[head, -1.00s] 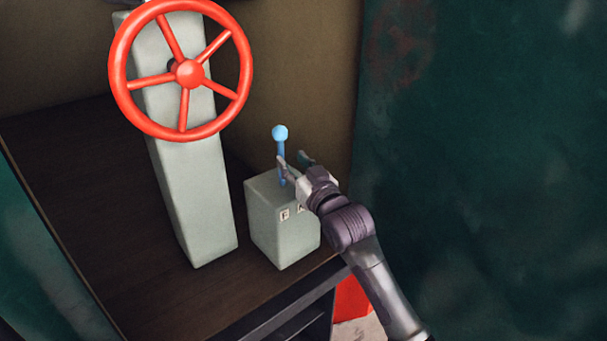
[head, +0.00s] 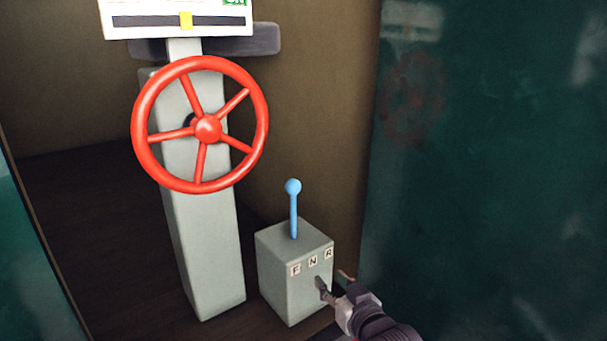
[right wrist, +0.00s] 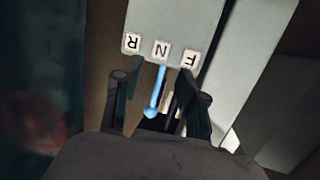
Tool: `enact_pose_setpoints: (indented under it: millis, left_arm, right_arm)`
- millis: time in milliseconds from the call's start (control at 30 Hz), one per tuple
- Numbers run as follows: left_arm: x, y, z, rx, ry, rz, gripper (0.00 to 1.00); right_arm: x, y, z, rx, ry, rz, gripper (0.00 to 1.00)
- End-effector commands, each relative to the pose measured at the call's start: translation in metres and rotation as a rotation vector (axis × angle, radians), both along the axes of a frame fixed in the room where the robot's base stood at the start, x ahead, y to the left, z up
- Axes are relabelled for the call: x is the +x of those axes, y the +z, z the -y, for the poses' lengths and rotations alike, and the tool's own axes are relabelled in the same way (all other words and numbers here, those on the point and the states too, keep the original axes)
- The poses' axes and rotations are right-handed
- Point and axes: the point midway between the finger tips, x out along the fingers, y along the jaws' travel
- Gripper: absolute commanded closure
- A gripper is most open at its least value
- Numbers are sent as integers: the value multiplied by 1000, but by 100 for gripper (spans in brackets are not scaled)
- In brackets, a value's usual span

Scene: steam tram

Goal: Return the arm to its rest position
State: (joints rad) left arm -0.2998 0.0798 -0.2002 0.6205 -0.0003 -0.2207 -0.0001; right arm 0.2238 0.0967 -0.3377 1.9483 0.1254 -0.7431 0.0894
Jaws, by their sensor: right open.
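My right gripper (head: 333,281) is open and empty at the lower right of the head view, in front of the grey box (head: 284,290) and below its letter plates. The blue lever (head: 294,212) with its round knob stands about upright on top of the box. The gripper is clear of the lever. In the right wrist view the lever (right wrist: 158,92) shows between the open fingers (right wrist: 158,80), beyond them, in line with the N plate (right wrist: 162,51). The F and R plates sit either side of N. My left gripper is not in view.
A red spoked handwheel (head: 208,129) is on a grey column (head: 208,255) left of the box. A white panel (head: 150,32) with a yellow marker is above it. A dark green wall (head: 480,190) fills the right. Brown wall (head: 325,120) stands behind.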

Motion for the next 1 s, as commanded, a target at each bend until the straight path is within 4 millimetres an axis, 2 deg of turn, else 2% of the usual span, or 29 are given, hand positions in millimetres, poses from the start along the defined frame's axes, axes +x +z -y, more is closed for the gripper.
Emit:
enact_pose_setpoints:
  millis: [33, 100, 200, 300, 500, 900, 1000]
  left_arm:
    - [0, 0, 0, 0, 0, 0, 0]
    - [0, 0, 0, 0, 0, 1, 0]
    - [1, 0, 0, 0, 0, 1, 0]
    - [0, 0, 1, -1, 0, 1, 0]
    - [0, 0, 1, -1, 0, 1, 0]
    - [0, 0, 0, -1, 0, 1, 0]
    - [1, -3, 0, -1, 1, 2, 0]
  right_arm:
    - [-25, -34, 12, -26, -20, -98, 59]
    - [-60, -71, 30, -66, -48, -225, 59]
    - [-115, -117, 54, -125, -84, -404, 59]
    - [-164, -146, 75, -175, -110, -550, 59]
    - [-235, -175, 101, -244, -141, -749, 59]
    - [-342, -192, 137, -339, -179, -1028, 59]
    - [-333, -220, 135, -342, -176, -1036, 59]
